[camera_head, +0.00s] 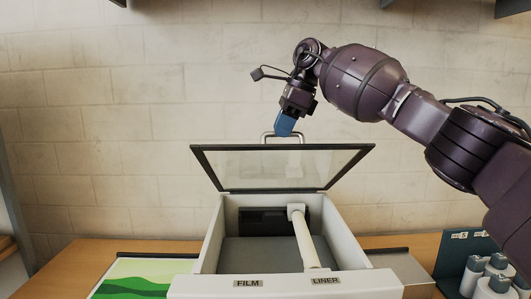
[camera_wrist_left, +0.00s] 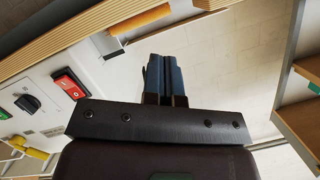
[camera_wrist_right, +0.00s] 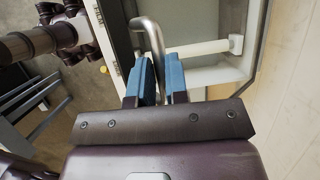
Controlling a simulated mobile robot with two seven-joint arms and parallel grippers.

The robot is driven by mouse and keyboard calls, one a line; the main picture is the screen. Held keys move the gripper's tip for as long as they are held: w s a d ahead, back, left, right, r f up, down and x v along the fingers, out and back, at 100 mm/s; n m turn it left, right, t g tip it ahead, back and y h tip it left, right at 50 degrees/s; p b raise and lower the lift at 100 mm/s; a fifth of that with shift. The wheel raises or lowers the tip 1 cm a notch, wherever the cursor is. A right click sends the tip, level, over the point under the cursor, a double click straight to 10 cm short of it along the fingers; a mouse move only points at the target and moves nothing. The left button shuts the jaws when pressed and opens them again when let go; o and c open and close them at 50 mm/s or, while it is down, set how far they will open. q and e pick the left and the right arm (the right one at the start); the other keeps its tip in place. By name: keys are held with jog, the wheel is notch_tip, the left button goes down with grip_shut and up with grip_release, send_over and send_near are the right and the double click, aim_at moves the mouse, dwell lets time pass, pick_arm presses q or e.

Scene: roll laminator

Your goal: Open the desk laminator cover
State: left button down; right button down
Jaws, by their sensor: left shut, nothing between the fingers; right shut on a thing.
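The laminator (camera_head: 286,285) stands on the wooden desk with FILM and LINER labels on its front edge. Its cover (camera_head: 250,168), a clear panel in a dark frame, is tilted up at the back, so the inside with a white roller (camera_head: 304,238) shows. My right gripper (camera_head: 284,128) is at the raised top edge of the cover, its blue fingers at the metal handle (camera_head: 268,138). In the right wrist view the fingers (camera_wrist_right: 157,82) are shut on the handle (camera_wrist_right: 150,38). My left gripper (camera_wrist_left: 166,60) shows only in its wrist view, shut and empty.
White bottles (camera_head: 487,276) stand on the desk at the right. A green picture sheet (camera_head: 130,279) lies at the left. A panel with a red switch (camera_wrist_left: 71,84) and a dial shows in the left wrist view. A block wall (camera_head: 120,110) is behind.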

jog(key=shift+w+d+f, duration=0.1)
jog(key=shift+w+f, duration=0.05)
jog(key=shift+f, duration=0.2)
pick_arm(q)
jog(key=w+r+m+t+y, duration=0.15)
jog(key=w+r+m, duration=0.25)
jog(key=w+r, duration=0.45)
jog(key=w+r+m+t, duration=0.35)
jog(key=w+r, duration=0.25)
jog(key=r, duration=0.6)
jog(key=m+h, duration=0.3)
jog(key=m, duration=2.1)
send_near(263, 148)
jog(key=w+f, duration=0.2)
jog(key=w, duration=0.2)
jog(key=shift+w+r+n, duration=0.25)
jog(key=shift+w+r, duration=0.45)
jog(key=shift+r, duration=0.2)
jog(key=shift+w+r, duration=0.45)
jog(key=shift+r, duration=0.15)
jog(key=shift+r, duration=0.1)
